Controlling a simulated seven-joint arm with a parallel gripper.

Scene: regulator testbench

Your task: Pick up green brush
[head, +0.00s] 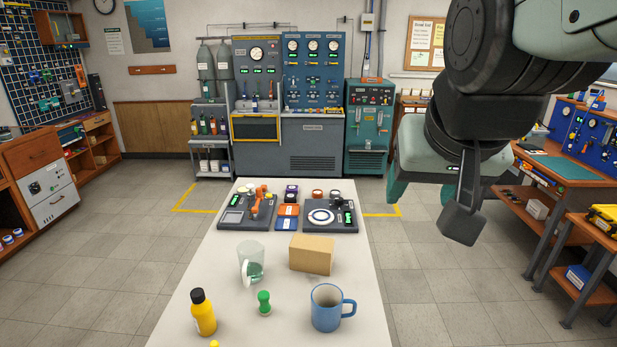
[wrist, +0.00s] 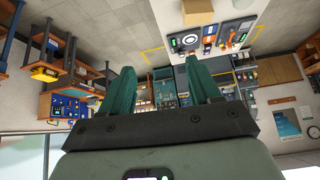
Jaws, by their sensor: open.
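A small green object with a rounded top (head: 264,303), which I take for the green brush, stands upright on the white table (head: 215,310) near its front. Its bristles cannot be made out. My gripper (head: 420,192) is raised at the right, past the table's right edge and well away from the green object. In the wrist view my gripper (wrist: 158,72) shows two teal fingers spread apart with nothing between them. The green object cannot be seen in the wrist view.
A yellow bottle (head: 204,314) stands left of the green object, and a blue mug (head: 326,310) right. A clear glass mug (head: 250,262) and a cardboard-coloured box (head: 311,253) stand behind. Dark test panels (head: 331,214) lie at the far end.

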